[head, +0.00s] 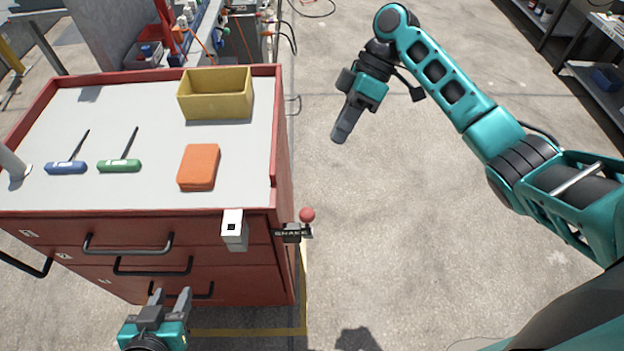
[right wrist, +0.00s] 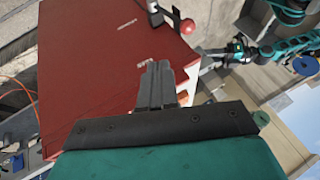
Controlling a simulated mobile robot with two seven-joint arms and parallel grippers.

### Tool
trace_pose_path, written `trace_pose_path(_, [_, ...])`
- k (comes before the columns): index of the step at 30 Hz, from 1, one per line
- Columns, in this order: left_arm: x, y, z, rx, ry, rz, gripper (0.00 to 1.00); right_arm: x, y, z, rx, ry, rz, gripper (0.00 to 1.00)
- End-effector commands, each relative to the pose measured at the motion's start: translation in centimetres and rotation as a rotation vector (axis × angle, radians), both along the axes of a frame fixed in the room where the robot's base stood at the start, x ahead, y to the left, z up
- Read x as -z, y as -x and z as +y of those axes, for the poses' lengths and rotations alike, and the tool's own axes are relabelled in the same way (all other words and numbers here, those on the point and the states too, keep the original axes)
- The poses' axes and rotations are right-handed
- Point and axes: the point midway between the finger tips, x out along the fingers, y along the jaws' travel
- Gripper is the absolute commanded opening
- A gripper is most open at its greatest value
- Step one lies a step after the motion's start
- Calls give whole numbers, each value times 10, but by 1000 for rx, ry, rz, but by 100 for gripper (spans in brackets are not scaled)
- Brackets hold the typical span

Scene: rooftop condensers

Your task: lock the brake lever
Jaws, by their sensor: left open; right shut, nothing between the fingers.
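The brake lever with a red ball knob (head: 307,214) is at the front right corner of the red tool cart (head: 277,150), beside a dark plate lettered BRAKE (head: 291,234). The knob also shows near the top of the right wrist view (right wrist: 187,26). My left gripper (head: 170,293) is open and empty in front of the cart's drawers, left of the lever and apart from it. My right gripper (head: 339,137) is shut and empty over the floor right of the cart, farther back than the lever; its fingers show in the right wrist view (right wrist: 157,72).
On the cart top are a yellow bin (head: 215,105), an orange box (head: 199,167), a green screwdriver (head: 119,165) and a blue screwdriver (head: 66,167). A white block (head: 233,228) is at the cart's front edge, left of the lever. The floor (head: 400,240) to the right is clear.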

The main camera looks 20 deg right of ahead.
Motion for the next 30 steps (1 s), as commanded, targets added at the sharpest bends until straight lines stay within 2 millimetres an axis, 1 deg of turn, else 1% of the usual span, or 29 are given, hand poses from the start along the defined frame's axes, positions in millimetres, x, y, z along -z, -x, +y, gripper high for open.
trace_pose_path(7, [1,2,0,0,0,5,43,1,0,1,2,0,-1,0])
trace_pose_path(11, [2,3,0,0,0,6,43,8,2,5,1,-1,0,0])
trace_pose_path(14, [2,3,0,0,0,6,43,19,6,13,0,-1,2,0])
trace_pose_path(25, [3,3,0,0,0,6,43,84,24,53,1,-1,2,0])
trace_pose_path(30, [-6,2,0,-1,-1,7,43,87,45,63,2,0,-1,0])
